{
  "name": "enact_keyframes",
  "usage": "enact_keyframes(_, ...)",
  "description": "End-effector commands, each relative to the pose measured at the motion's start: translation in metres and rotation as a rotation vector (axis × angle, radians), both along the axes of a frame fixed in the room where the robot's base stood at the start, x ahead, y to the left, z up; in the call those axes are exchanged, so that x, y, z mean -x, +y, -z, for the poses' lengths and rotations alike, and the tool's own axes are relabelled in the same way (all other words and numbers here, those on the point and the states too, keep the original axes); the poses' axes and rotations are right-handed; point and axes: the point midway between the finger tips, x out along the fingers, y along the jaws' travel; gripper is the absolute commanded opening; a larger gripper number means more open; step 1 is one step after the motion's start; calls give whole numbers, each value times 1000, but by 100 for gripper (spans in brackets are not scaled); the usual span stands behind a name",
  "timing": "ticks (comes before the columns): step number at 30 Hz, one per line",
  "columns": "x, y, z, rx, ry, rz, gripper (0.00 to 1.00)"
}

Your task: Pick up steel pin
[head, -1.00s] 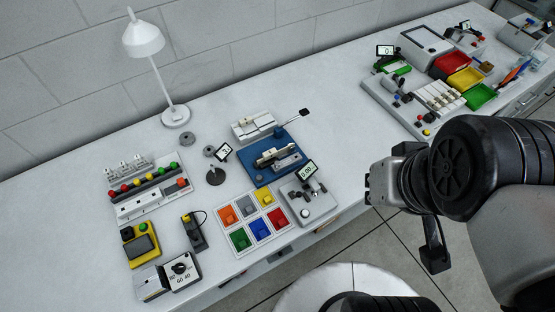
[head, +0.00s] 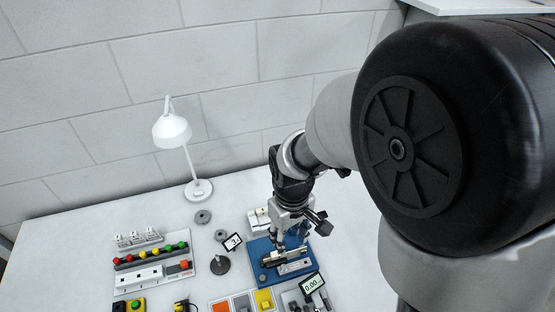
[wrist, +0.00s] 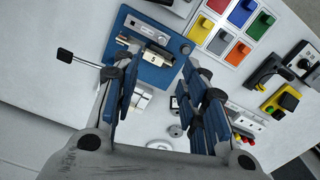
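My gripper (head: 292,236) is above the blue fixture (head: 257,275) in the head view. The blue fixture (wrist: 160,75) carries a grey metal block (wrist: 148,32) and a short metallic cylinder (wrist: 140,52) lying between the finger tips and that block. This cylinder may be the steel pin, but I cannot tell for sure. The left finger hides part of the fixture's edge.
A white lamp (head: 172,132) stands behind on the left. A black-tipped lever (wrist: 66,56) sticks out at left in the wrist view.

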Motion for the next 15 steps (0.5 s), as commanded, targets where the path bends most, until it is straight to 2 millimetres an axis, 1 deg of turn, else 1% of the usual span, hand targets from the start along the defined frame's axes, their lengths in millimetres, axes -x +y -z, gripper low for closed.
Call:
enact_keyframes(5,0,1,24,2,8,-6,40)
enact_keyframes(9,1,1,56,3,9,-5,40)
enact_keyframes(15,0,1,99,2,8,-4,40)
